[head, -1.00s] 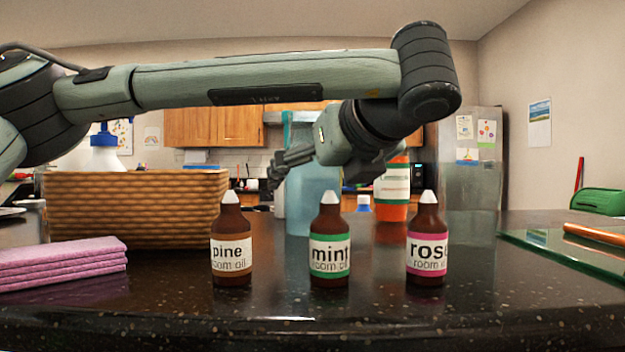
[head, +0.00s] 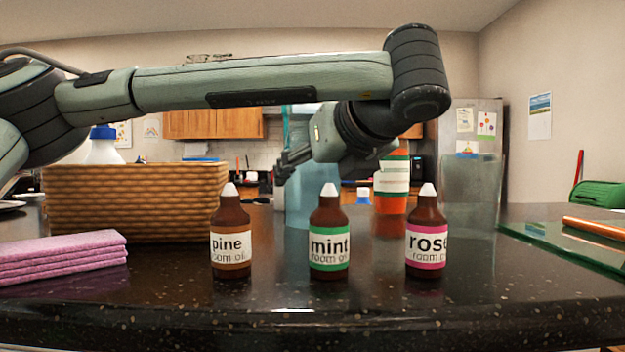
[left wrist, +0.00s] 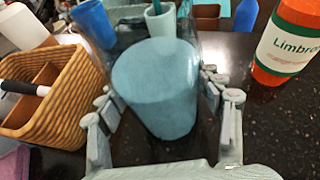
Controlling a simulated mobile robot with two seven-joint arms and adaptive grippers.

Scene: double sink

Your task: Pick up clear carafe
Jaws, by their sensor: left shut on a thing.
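The clear carafe (head: 312,206) stands on the dark counter behind the small bottles, with pale blue content inside. In the left wrist view the carafe (left wrist: 160,95) sits between the two fingers of my left gripper (left wrist: 163,93), its clear wall rising above the blue. In the head view my left gripper (head: 288,164) reaches across in front of the carafe and hides part of it. It is shut on the carafe. I cannot tell whether the base is clear of the counter. My right gripper is not in view.
Pine (head: 231,243), mint (head: 329,243) and rose (head: 427,243) oil bottles stand in front. A wicker basket (head: 130,210) and pink cloths (head: 60,257) are left. An orange bottle (head: 391,190) stands close right of the carafe; another clear vessel (head: 472,195) is farther right.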

